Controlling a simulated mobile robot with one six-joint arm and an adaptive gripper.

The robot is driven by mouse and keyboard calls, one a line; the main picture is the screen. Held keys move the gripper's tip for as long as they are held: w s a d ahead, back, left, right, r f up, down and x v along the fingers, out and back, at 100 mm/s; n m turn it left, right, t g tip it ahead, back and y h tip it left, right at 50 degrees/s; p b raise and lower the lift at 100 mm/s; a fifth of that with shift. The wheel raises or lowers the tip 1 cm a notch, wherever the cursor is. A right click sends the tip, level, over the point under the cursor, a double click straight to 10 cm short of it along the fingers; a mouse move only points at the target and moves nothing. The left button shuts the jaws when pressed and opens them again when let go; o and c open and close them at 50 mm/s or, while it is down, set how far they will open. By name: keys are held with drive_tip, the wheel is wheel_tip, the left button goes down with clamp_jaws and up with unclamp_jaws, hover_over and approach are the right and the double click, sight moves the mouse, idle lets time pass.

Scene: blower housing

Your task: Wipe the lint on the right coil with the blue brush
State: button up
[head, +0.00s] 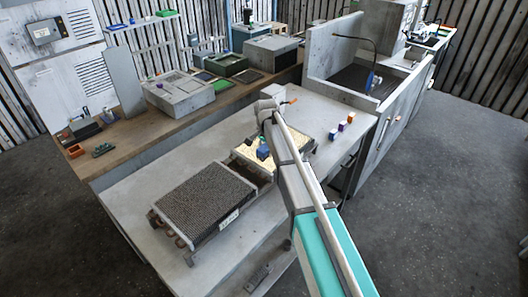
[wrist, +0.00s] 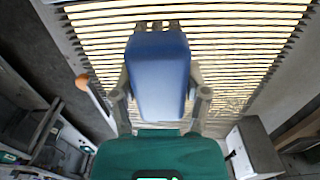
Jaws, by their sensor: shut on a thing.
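The blue brush (wrist: 158,75) is held between the two fingers of my gripper (wrist: 160,95) in the wrist view. It also shows as a small blue shape in the head view (head: 263,152). The right coil (wrist: 255,48) lies beyond the brush, with pale yellow slats and grey edges. In the head view the right coil (head: 244,154) is partly hidden by my arm. Faint grey specks, perhaps lint (wrist: 228,103), show on its slats. I cannot tell whether the bristles touch the coil. The left coil (head: 205,197) is dark grey with a label on its side.
Both coils lie on a pale grey bench (head: 120,192). Several small coloured blocks (head: 342,127) stand right of my arm. An orange-handled item (head: 290,101) lies near the back. A sink (head: 365,80) is at the back right. The bench's front left is clear.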

drive_tip(key=shift+w+d, duration=0.15)
drive_tip(key=shift+w+d+f, duration=0.15)
drive_tip(key=shift+w+d, duration=0.45)
drive_tip(key=shift+w, duration=0.2)
drive_tip(key=shift+w+d, duration=0.15)
drive_tip(key=shift+d, duration=0.05)
drive_tip(key=shift+w, duration=0.1)
drive_tip(key=shift+w+d, duration=0.95)
drive_tip(key=shift+w, duration=0.15)
drive_tip(key=shift+w+a, duration=0.45)
drive_tip(key=shift+a, duration=0.25)
